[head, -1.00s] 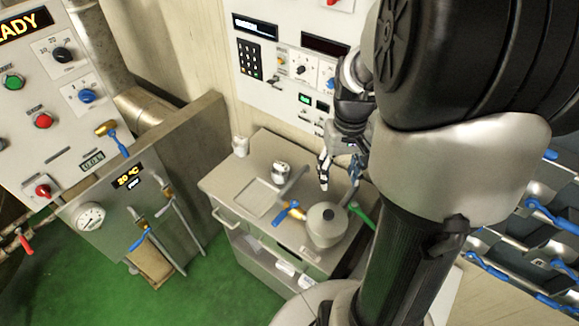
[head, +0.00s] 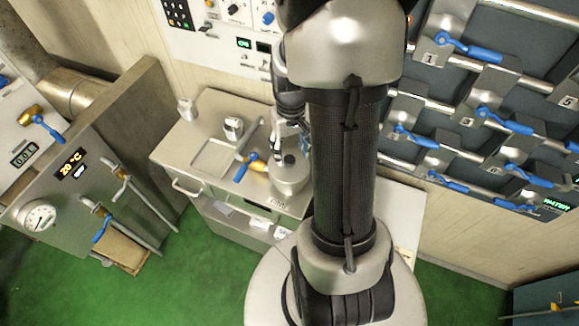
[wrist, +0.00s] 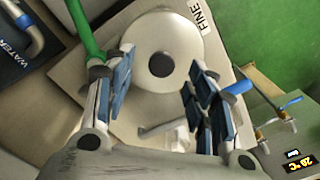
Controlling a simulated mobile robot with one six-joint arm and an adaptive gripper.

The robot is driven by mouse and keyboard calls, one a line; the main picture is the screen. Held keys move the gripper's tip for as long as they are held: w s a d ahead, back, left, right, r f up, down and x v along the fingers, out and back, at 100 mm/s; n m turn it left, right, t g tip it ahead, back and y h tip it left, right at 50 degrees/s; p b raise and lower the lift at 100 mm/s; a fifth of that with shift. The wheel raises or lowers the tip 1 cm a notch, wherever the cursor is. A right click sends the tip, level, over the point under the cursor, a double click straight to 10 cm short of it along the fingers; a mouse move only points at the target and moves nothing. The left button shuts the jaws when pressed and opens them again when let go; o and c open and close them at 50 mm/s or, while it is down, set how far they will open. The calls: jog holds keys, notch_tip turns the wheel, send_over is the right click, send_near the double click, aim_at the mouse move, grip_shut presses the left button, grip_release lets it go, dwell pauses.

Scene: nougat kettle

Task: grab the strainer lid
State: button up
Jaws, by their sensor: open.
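The strainer lid (head: 288,177) is a round grey lid with a dark round knob on top. It stands at the right of the steel cabinet top in the head view, partly covered by my arm. In the wrist view the lid (wrist: 180,35) lies beyond my fingertips, its dark knob (wrist: 161,64) between the two fingers in the picture. My gripper (wrist: 160,80) is open and empty, with the fingers spread either side of the knob. It also shows over the lid in the head view (head: 290,143). I cannot tell whether the fingertips are level with the knob.
A green handle (wrist: 83,28) is close beside the left finger in the wrist view. A blue-handled valve (head: 250,166) is left of the lid. A small white canister (head: 233,127) and a recessed tray (head: 212,158) are on the steel top. A FINE label (wrist: 200,14) lies near the lid.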

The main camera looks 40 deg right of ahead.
aim_at(289, 159)
jog(key=f, duration=0.2)
jog(key=f+b, duration=0.1)
jog(key=f, duration=0.1)
jog(key=shift+w+a, duration=0.1)
jog(key=shift+w, duration=0.1)
jog(key=shift+c, duration=0.2)
jog(key=shift+r, duration=0.1)
grip_shut()
